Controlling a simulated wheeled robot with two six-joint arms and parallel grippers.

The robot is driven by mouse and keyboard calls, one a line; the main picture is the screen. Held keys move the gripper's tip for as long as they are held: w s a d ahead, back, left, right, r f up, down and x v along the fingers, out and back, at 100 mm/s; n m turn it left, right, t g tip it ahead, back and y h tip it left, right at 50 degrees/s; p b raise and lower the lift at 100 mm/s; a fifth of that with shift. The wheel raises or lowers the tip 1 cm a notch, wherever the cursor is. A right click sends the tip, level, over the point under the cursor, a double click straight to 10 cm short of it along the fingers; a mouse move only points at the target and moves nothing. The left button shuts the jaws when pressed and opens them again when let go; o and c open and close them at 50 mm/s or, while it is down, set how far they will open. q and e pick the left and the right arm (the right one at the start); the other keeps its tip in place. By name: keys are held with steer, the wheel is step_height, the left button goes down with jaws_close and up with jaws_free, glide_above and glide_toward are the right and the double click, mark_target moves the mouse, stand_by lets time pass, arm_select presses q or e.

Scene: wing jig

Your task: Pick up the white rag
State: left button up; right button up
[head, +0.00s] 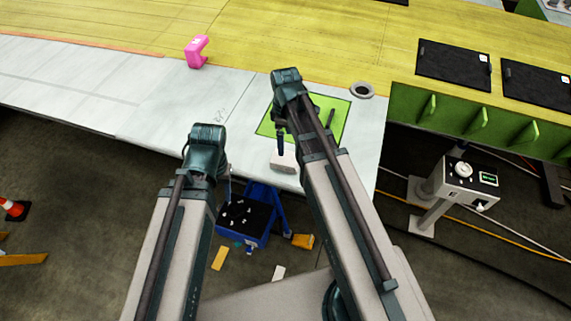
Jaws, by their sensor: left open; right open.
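A small white block-like thing, which looks like the folded white rag (284,162), lies on the pale wing panel close to its front edge. My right gripper (281,142) points down just above it, partly hidden by my own arm. It is open, and I cannot tell if its fingertips touch the rag. My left gripper (227,186) hangs lower and further left, past the panel's front edge. It is mostly hidden behind my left arm, is open, and shows nothing in it.
A green mat (328,110) lies behind the rag, with a grey ring (362,90) beside it. A pink clamp-like object (197,51) stands further left. Below the edge is a blue bin (246,217) of small parts. A grey machine (466,185) stands at right.

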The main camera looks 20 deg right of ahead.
mark_target(286, 158)
steer(key=shift+f+b, duration=4.85)
steer(key=shift+f, duration=0.5)
steer(key=shift+r, duration=0.1)
steer(key=shift+s, duration=0.1)
steer(key=c, duration=1.2)
